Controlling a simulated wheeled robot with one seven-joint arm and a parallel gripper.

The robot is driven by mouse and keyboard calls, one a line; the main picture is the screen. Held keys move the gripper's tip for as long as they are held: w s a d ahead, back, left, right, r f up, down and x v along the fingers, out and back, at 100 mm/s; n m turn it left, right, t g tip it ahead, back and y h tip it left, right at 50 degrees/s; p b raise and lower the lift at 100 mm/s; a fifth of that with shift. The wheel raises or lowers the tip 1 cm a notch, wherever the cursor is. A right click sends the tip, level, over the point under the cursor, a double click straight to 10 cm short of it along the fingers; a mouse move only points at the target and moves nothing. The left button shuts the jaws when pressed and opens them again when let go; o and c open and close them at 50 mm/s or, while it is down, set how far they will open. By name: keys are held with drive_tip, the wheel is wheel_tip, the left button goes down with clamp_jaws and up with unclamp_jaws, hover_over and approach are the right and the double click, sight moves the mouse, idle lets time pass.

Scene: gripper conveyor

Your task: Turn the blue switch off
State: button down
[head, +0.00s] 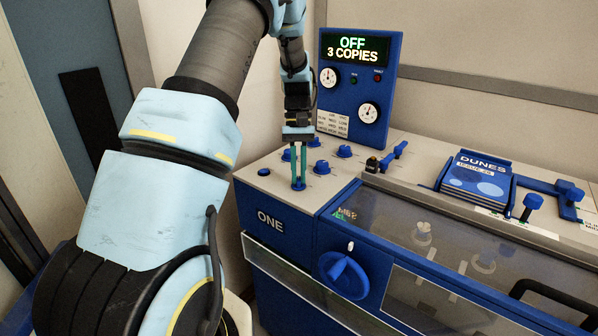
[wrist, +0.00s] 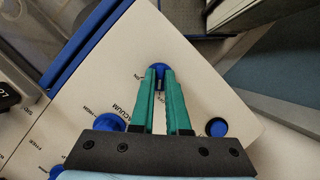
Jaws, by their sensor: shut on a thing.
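The blue switch (wrist: 157,67) is a small blue control on the machine's pale top panel, near a corner in the wrist view. My gripper (wrist: 160,76) has green fingers, and their tips are shut on the switch from both sides. The fingers cover part of it, so its exact setting is hard to read. In the head view my gripper (head: 298,185) reaches straight down to the front left of the panel. The display (head: 352,48) reads "OFF" and "3 COPIES".
Several blue knobs stand close by, including one (head: 322,167) to the right and one labelled VACUUM (wrist: 110,122). A round blue button (head: 264,172) sits to the left. A gauge panel (head: 353,105) rises behind. A large blue dial (head: 343,274) is on the front.

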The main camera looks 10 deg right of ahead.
drive_tip(key=shift+n, duration=0.6)
drive_tip(key=shift+w+h, duration=0.1)
drive_tip(key=shift+h, duration=0.2)
drive_tip(key=c, duration=0.9)
unclamp_jaws()
drive_tip(key=b+v, duration=0.2)
drive_tip(key=v, duration=0.8)
drive_tip(key=shift+r+b, duration=0.3)
drive_tip(key=shift+r, duration=0.1)
